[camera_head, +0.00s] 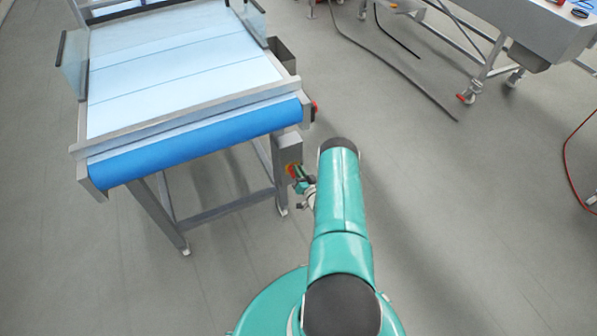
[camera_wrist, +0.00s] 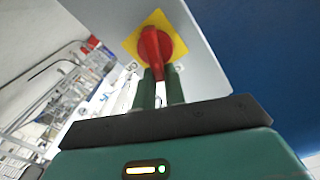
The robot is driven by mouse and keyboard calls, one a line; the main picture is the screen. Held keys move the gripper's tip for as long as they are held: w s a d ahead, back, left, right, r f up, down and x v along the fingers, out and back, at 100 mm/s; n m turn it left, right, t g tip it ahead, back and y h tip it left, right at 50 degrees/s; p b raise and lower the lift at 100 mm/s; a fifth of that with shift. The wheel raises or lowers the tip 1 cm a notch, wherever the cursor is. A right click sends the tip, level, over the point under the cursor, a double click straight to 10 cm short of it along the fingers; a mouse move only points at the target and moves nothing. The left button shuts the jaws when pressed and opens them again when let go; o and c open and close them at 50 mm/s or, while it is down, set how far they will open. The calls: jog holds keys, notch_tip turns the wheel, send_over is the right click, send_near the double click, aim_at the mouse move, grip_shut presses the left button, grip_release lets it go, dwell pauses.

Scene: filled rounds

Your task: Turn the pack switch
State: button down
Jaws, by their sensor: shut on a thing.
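The pack switch (camera_wrist: 154,46) is a red rotary knob on a yellow square plate, fixed to a grey box (camera_wrist: 205,62). In the wrist view my gripper (camera_wrist: 158,76) reaches up to it with two green fingers, shut on the lower part of the red knob. The fingertips partly cover the knob's lower end.
A conveyor (camera_head: 165,65) with a white-blue belt and blue front roller stands at the left, with clear side guards. A second machine (camera_head: 545,30) on wheeled legs stands at the upper right. Dark cables (camera_head: 400,75) and a red hose (camera_head: 566,160) lie on the floor. Grey floor is open at the right.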

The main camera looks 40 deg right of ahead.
jog(key=shift+m, duration=0.4)
jog(key=c, duration=1.5)
grip_release()
jog(key=shift+o, duration=0.2)
jog(key=v, duration=1.3)
jog(key=shift+s, duration=0.4)
jog(key=shift+a, duration=0.1)
